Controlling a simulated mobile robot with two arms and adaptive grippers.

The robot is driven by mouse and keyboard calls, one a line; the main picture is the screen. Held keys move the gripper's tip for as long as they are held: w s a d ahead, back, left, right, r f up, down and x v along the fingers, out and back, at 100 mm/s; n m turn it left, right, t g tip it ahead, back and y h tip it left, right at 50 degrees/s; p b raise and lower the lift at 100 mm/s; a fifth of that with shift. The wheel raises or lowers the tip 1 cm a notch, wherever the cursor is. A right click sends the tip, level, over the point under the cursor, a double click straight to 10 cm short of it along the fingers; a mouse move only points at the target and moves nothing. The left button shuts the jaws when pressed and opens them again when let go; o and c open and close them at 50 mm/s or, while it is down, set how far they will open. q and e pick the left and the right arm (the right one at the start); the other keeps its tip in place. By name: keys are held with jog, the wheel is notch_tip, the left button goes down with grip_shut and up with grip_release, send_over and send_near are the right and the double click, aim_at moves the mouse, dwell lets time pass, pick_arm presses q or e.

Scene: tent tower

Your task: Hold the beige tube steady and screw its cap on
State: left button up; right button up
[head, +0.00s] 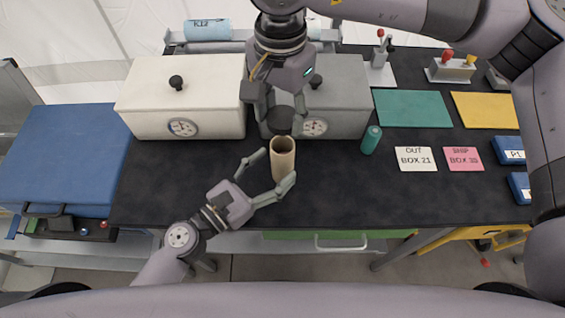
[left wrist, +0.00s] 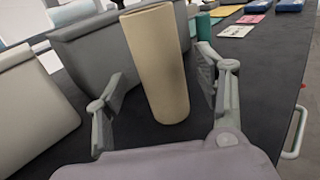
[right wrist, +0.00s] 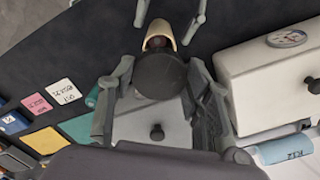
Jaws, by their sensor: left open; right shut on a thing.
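The beige tube (head: 283,160) stands upright on the dark table, its open end up. It also shows in the left wrist view (left wrist: 160,70). My left gripper (head: 272,170) is open, low over the table, with one finger on each side of the tube; I cannot tell whether either touches it. My right gripper (head: 281,118) points down from above and is shut on a dark round cap (right wrist: 160,76). The cap is just above and behind the tube's mouth in the head view, apart from it. The cap's underside is hidden.
A white box (head: 200,75) and a grey box (head: 350,98) with gauges stand behind the tube. A teal cylinder (head: 371,140) stands to its right. Beyond it lie a white card (head: 415,158) and a pink card (head: 462,159). The table is clear left of the tube.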

aim_at(274, 167)
pick_arm(q)
jog(key=shift+x, duration=1.75)
grip_shut()
